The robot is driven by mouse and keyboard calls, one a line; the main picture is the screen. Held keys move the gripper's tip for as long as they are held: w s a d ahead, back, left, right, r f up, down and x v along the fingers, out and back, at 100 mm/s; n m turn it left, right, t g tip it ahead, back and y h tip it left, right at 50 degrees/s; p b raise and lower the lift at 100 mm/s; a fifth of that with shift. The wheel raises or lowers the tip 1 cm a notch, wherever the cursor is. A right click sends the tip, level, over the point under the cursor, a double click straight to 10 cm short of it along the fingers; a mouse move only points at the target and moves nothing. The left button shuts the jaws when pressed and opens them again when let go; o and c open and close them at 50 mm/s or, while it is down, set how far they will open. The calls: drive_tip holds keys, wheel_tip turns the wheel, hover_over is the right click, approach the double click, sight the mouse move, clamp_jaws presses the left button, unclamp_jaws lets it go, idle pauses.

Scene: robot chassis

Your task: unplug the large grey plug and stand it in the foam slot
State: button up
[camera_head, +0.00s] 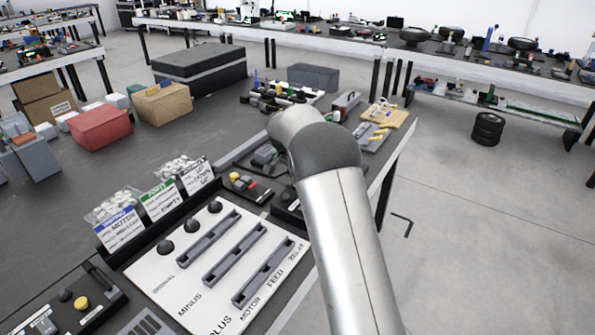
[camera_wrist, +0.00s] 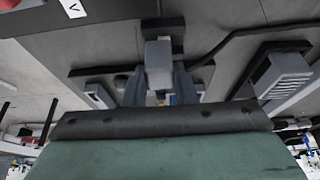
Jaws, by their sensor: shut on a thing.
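In the wrist view, my gripper (camera_wrist: 158,88) shows at the centre, its two grey fingers on either side of a grey block-shaped plug (camera_wrist: 158,62). The gripper is shut on this plug. A dark piece (camera_wrist: 163,27) lies right behind the plug; I cannot tell whether the plug is seated in it or apart from it. In the head view my arm hides the gripper and the plug. I cannot make out the foam slot for certain in either view.
In the wrist view, a ribbed grey block (camera_wrist: 286,76) stands to the right and a dark cable runs near it. In the head view, a white panel (camera_head: 165,270) with grey rails, label cards (camera_head: 160,200), a red box (camera_head: 99,127) and a black case (camera_head: 200,66) occupy the bench.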

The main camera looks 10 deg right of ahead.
drive_tip(key=shift+f, duration=0.3)
drive_tip(key=o, duration=1)
drive_tip(key=shift+o, duration=0.2)
drive_tip(key=v, duration=1.7)
drive_tip(key=shift+r, duration=0.2)
drive_tip(key=shift+s+a, duration=0.1)
drive_tip(key=shift+s, duration=0.1)
drive_tip(key=s+f+n+g+y+p, duration=0.1)
drive_tip(key=s+n, duration=0.4)
drive_tip(key=s, duration=1.5)
drive_tip(key=s+f+n+g+y+p, duration=0.1)
drive_tip(key=s+f+n+y+p, duration=0.1)
drive_tip(key=s, duration=1.9)
drive_tip(key=a+f+n+p, duration=0.1)
drive_tip(key=n+p, duration=0.1)
drive_tip(key=p, duration=0.1)
drive_tip(key=shift+f+n+g, duration=0.25)
drive_tip(key=shift+n+g, duration=0.05)
drive_tip(key=shift+n, duration=0.1)
